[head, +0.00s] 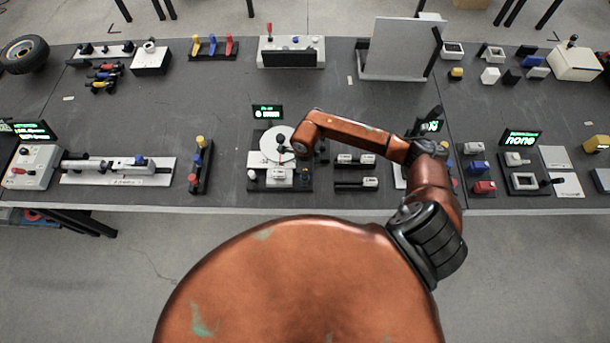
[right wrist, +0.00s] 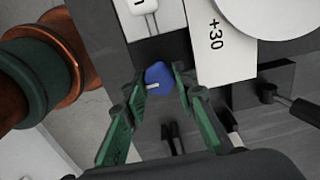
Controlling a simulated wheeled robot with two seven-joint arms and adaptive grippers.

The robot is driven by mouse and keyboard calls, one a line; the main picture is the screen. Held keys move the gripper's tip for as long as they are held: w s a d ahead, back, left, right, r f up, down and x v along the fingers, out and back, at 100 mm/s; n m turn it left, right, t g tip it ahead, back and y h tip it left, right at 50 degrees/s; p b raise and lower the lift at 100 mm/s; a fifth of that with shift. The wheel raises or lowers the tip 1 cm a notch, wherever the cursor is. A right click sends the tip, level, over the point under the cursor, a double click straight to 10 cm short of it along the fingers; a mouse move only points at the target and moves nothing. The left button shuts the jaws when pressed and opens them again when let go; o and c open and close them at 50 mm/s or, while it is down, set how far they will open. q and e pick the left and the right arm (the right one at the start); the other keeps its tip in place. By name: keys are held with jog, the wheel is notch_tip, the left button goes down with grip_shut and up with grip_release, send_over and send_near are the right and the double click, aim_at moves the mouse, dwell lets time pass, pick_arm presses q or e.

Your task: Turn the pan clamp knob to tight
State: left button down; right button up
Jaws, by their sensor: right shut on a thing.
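The pan clamp knob (right wrist: 158,73) is a small blue knob with a white pointer mark, seen in the right wrist view. The mark points to the left and slightly down in that view. My right gripper (right wrist: 161,78) has its green fingers on either side of the knob, shut on it. A white scale plate marked +30 (right wrist: 218,50) lies beside the knob in the wrist view. My left gripper is not in view.
A small lit display (head: 267,112) stands behind the pan unit, its text too small to read surely. White blocks (head: 356,183) sit just right of it. A post with coloured knobs (head: 201,165) stands to the left.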

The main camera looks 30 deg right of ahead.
jog(key=shift+c, duration=1)
